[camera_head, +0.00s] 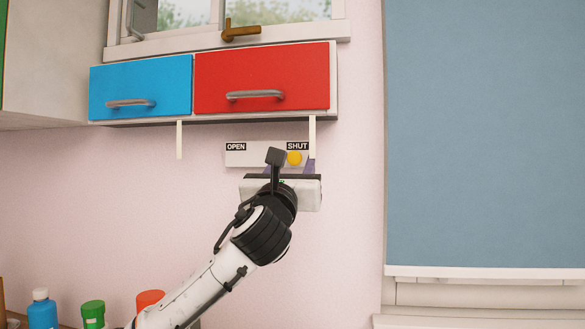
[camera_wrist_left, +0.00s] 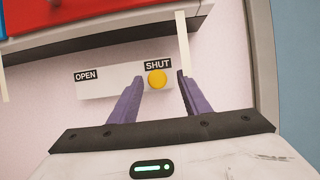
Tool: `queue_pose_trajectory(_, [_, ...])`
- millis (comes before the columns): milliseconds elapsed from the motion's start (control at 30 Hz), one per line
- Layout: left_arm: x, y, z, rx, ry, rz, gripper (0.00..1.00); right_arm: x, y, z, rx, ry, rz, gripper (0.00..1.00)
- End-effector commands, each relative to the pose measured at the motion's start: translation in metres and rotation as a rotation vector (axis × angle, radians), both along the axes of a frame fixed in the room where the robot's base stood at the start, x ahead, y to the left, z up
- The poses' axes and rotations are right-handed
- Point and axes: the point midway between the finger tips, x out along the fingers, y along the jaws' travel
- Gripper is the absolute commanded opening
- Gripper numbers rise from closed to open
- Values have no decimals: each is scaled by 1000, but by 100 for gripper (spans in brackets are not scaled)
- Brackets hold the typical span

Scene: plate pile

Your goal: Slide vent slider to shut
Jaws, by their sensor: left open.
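The vent slider panel (camera_head: 240,156) is a pale strip on the wall below the drawers, with an OPEN label at its left end and a SHUT label at its right end. Its round yellow knob (camera_head: 294,158) sits at the right end, just under the SHUT label; it also shows in the left wrist view (camera_wrist_left: 157,79). My left gripper (camera_wrist_left: 161,81) is open, with its purple fingers on either side of the knob. I cannot tell whether a finger touches it. In the head view my gripper body hides part of the panel's lower edge. My right gripper is not in view.
A blue drawer (camera_head: 140,82) and a red drawer (camera_head: 262,78) hang above the panel. Two thin white strips hang below them, the right one (camera_head: 312,137) close to the gripper. A blue blind (camera_head: 485,130) is at right. Bottles (camera_head: 42,312) stand at lower left.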

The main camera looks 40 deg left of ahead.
Motion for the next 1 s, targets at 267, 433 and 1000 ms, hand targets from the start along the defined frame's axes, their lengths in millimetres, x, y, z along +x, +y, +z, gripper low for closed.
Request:
queue_pose_trajectory(267, [-34,-18,-18,2,-1,-4,43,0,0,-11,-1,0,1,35])
queue_pose_trajectory(433, [-61,-32,-30,2,-1,-4,43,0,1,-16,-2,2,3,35])
queue_pose_trajectory(1000, [-84,-43,-40,0,0,-1,43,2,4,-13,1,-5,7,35])
